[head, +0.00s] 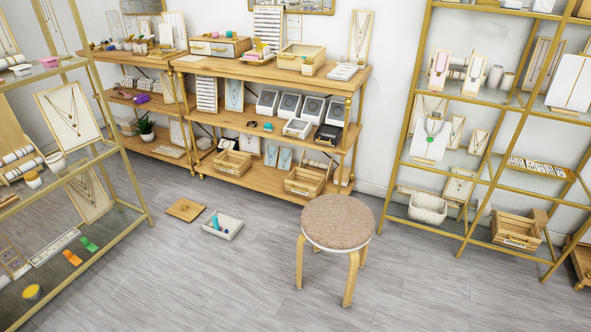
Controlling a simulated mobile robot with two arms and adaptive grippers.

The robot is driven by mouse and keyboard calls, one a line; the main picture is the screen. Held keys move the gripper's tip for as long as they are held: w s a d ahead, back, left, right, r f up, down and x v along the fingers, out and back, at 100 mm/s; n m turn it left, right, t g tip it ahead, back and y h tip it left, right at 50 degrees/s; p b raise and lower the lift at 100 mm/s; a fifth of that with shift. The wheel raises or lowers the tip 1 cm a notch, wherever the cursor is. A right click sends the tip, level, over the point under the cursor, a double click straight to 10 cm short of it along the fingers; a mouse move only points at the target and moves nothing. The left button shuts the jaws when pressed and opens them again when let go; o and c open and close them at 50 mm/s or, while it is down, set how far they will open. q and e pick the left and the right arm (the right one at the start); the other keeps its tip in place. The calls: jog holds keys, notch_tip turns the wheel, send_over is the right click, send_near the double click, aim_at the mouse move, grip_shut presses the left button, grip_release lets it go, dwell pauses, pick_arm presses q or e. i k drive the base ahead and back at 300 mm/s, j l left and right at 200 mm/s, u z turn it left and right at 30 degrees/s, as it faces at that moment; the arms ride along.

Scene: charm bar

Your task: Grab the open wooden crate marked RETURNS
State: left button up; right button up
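Several open wooden crates are in the head view, and I cannot read RETURNS on any of them. One slatted crate (515,231) stands on the lowest shelf of the right gold rack, with a small label on its front. Two more, a left crate (232,164) and a right crate (304,182), stand on the bottom shelf of the middle wooden unit. A lighter open wooden box (301,58) with a small tag sits on that unit's top. Neither of my grippers is in view.
A round stool (337,225) stands on the floor before the middle unit. A white tray (222,225) and a flat wooden lid (185,209) lie on the floor. A glass-shelved rack (110,150) stands at the left. The front floor is clear.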

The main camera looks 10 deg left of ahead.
aim_at(308, 183)
jog(key=i+j, duration=1.1)
jog(key=i, duration=0.25)
